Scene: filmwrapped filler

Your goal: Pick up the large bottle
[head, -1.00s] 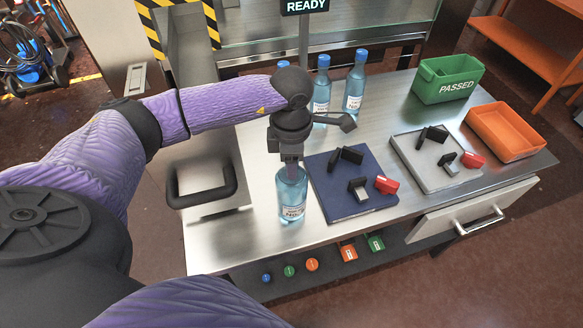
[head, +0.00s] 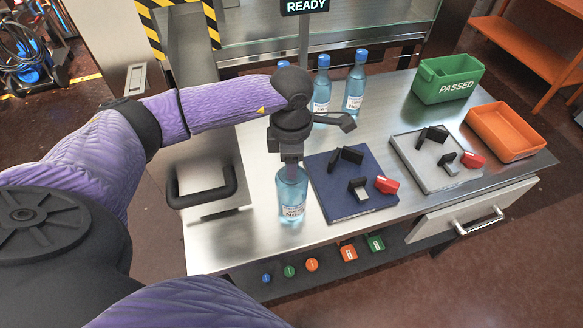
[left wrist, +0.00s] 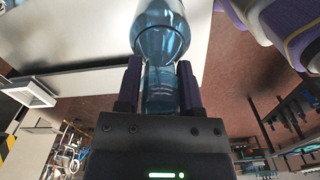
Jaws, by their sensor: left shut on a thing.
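A large clear-blue bottle (head: 291,197) with a white label stands upright near the front left of the steel table, left of the navy mat. My left gripper (head: 290,163) comes down on it from above and is shut on its upper part, hiding the cap. In the left wrist view the bottle (left wrist: 162,40) runs between the two fingers of the gripper (left wrist: 159,82), which press on its neck. Other blue bottles (head: 321,88) (head: 354,84) stand at the back, one more partly hidden behind my arm. My right gripper is not in view.
The navy mat (head: 340,205) and the grey mat (head: 432,178) carry black fixtures and red blocks. A green bin marked PASSED (head: 447,78) and an orange tray (head: 505,132) stand at the right. A drawer (head: 470,212) is under the right end.

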